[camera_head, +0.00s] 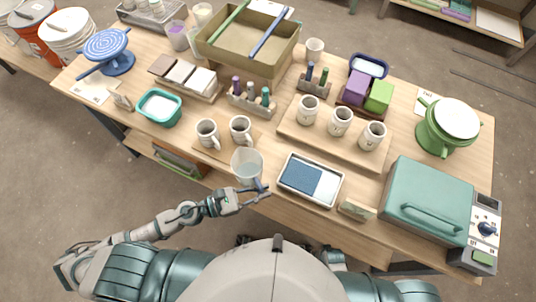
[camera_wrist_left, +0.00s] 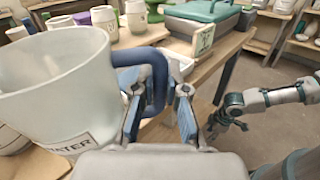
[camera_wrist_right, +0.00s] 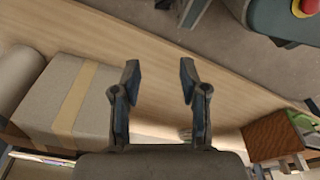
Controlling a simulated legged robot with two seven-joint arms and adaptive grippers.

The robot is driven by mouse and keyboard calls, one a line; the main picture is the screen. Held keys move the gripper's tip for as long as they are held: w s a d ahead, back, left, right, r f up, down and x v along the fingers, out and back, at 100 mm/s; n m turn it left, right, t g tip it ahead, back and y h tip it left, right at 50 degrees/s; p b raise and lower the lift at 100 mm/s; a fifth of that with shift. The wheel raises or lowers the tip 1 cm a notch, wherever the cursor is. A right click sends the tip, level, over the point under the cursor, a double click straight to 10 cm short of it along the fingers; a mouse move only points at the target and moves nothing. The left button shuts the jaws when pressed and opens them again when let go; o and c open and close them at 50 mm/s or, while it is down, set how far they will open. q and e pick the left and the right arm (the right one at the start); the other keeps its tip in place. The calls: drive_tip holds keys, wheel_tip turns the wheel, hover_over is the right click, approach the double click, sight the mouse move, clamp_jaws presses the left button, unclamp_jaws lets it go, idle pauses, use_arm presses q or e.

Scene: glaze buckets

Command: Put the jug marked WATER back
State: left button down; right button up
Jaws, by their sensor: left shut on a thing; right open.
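The jug (camera_head: 246,165) is a frosted, whitish vessel with a dark blue handle (camera_wrist_left: 158,72). In the left wrist view the jug (camera_wrist_left: 55,85) fills the left side, upright, and the lower part of its label reads WATER. My left gripper (camera_head: 262,192) is shut on the handle at the table's front edge. I cannot tell whether the jug's base touches the table. My right gripper (camera_wrist_right: 160,78) is open and empty, away from the tabletop items; it also shows at the right in the left wrist view (camera_wrist_left: 226,124).
Two mugs (camera_head: 208,133) stand on a small board just behind the jug. A tray with a blue pad (camera_head: 310,181) lies to its right, and a teal box (camera_head: 430,200) beyond. A teal tub (camera_head: 160,107) is at left. A taped box (camera_wrist_right: 65,100) lies below my right gripper.

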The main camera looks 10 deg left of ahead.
use_arm(q)
drive_tip(key=s+d+f+m+g+h+b, duration=0.1)
drive_tip(key=s+f+m+g, duration=0.1)
drive_tip(key=s+g, duration=0.15)
drive_tip(key=w+d, duration=0.1)
drive_tip(key=w, duration=0.4)
drive_tip(key=w+f, duration=0.1)
drive_tip(key=w, duration=0.4)
drive_tip(key=w+d+f+p, duration=0.1)
drive_tip(key=w, duration=0.4)
drive_tip(key=shift+d, duration=0.3)
wheel_tip(320, 180, down, 3)
drive_tip(key=shift+r+b, duration=0.1)
drive_tip(key=shift+b, duration=0.2)
use_arm(e)
drive_tip(key=shift+w+d+r, duration=0.1)
drive_tip(key=shift+w+r, duration=0.3)
drive_tip(key=shift+r, duration=0.05)
drive_tip(key=shift+r, duration=0.1)
use_arm(q)
drive_tip(key=c, duration=1.2)
unclamp_jaws()
use_arm(e)
drive_tip(key=shift+w+r, duration=0.1)
